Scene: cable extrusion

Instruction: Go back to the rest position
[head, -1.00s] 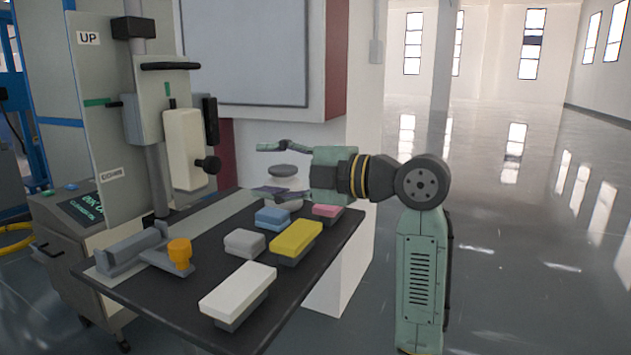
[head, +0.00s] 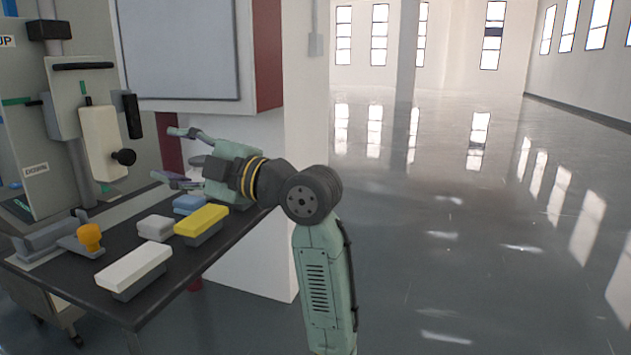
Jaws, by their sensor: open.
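My gripper (head: 176,156) is at the end of my green arm, over the back part of the dark table (head: 150,290). Its two fingers are spread apart, pointing left, and nothing shows between them. A blue block (head: 188,204), a yellow block (head: 201,220), a grey block (head: 155,228) and a white block (head: 134,266) lie on the table in front of and below the gripper. My arm hides part of the table's back right.
A machine with a vertical column and a pale housing (head: 101,143) carrying a black knob (head: 123,157) stands at the left. An orange knob (head: 90,236) is at the table's left. The glossy floor (head: 480,240) at the right is clear.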

